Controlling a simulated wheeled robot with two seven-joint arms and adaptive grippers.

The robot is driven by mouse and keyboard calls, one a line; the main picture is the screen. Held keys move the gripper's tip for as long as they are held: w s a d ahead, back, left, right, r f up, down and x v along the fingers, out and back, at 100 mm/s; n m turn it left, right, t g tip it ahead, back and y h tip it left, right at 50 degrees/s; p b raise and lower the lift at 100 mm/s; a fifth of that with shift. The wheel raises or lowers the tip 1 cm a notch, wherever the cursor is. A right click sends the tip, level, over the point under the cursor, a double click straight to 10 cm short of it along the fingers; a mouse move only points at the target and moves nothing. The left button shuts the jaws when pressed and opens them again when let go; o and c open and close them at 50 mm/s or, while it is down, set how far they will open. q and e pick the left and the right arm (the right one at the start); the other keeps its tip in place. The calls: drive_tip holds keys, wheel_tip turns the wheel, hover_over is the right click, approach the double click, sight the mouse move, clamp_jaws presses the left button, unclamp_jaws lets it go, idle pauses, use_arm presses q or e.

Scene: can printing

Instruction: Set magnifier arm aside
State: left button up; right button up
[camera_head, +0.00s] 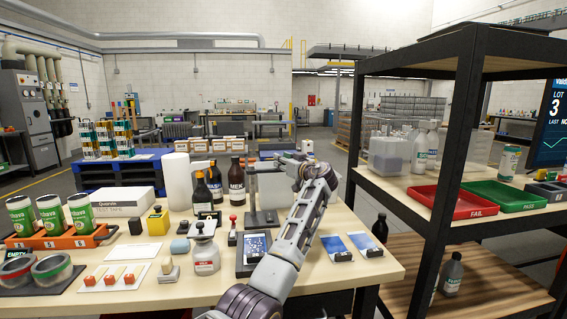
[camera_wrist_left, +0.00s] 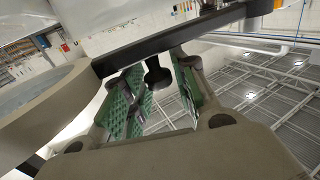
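The magnifier stand's dark post (camera_head: 251,192) rises from the table near the middle in the head view. Its arm reaches right toward my left gripper (camera_head: 301,163), which hides part of it. In the left wrist view the black magnifier arm (camera_wrist_left: 197,36) crosses above the gripper, beside a beige ring (camera_wrist_left: 38,108), seemingly the lens frame. A black knob (camera_wrist_left: 157,74) hangs from the arm between the fingers of my left gripper (camera_wrist_left: 158,95). The green-padded fingers are apart and I see gaps on both sides of the knob. My right gripper is not in view.
A black shelf with a red FAIL tray (camera_head: 463,203) stands right. The table's right front corner is fairly clear.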

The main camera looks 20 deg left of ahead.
use_arm(q)
drive_tip(key=shift+f, duration=0.1)
drive_tip(key=shift+s+d, duration=0.1)
drive_tip(key=shift+d, duration=0.05)
drive_tip(key=v, duration=1.1)
drive_tip(key=shift+d, duration=0.25)
drive_tip(key=shift+s, duration=0.2)
idle(0.4)
